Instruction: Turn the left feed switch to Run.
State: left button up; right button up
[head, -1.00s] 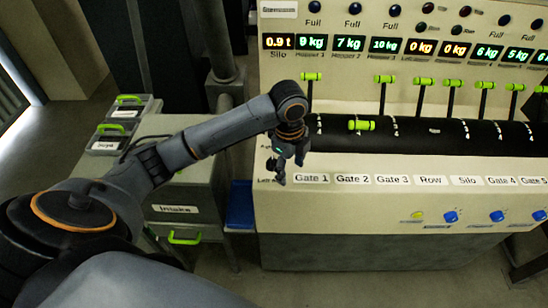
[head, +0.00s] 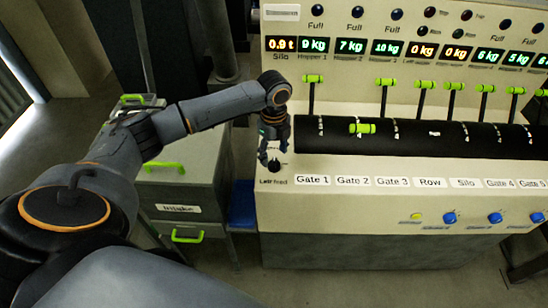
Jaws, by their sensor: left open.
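The left feed switch (head: 274,166) is a small dark knob at the left end of the console's front ledge, above a label (head: 273,181) reading "Left feed". My left gripper (head: 268,156) points down right over the knob, its fingers apart at or just above it. Whether the fingers touch the knob I cannot tell. The knob's setting and any Run mark are too small or hidden to read. My right gripper is not in view.
The console (head: 400,215) carries Gate, Row and Silo labels, a dark roller (head: 455,140) and several green-handled levers (head: 313,79). Blue knobs (head: 449,218) sit on the lower front.

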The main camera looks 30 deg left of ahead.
aim_at(274, 162)
pick_arm(q)
jog(key=shift+f, duration=2)
jog(key=shift+p, duration=0.3)
jog(key=c, duration=1.2)
